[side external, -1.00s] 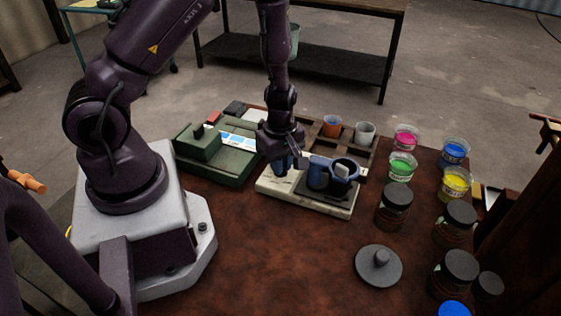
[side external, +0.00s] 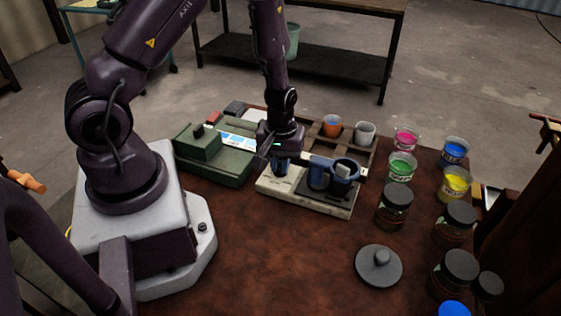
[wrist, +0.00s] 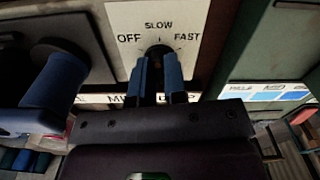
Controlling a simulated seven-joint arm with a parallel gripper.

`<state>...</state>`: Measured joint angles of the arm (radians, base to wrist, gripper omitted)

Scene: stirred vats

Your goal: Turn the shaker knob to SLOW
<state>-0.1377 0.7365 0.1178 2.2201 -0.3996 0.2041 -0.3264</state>
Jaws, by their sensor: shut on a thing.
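The shaker (side external: 330,204) is a pale base with a dark platform, standing in the middle of the table. Its dial plate (wrist: 122,18) shows in the wrist view, with OFF at left, SLOW at top middle and FAST at right. The dark knob (wrist: 159,50) sits below the word SLOW, mostly covered by my fingers. My gripper (wrist: 157,75) has its two blue fingers shut on the knob from either side. In the side view my gripper (side external: 281,163) is down at the left end of the shaker. I cannot make out where the knob's pointer stands.
A blue clamp ring and cup (side external: 343,172) stand on the shaker, right of my gripper. A green device (side external: 215,160) is at left. Jars and colour cups, including a yellow cup (side external: 454,183), line the right. A grey lid (side external: 379,265) lies in front; the front left table is clear.

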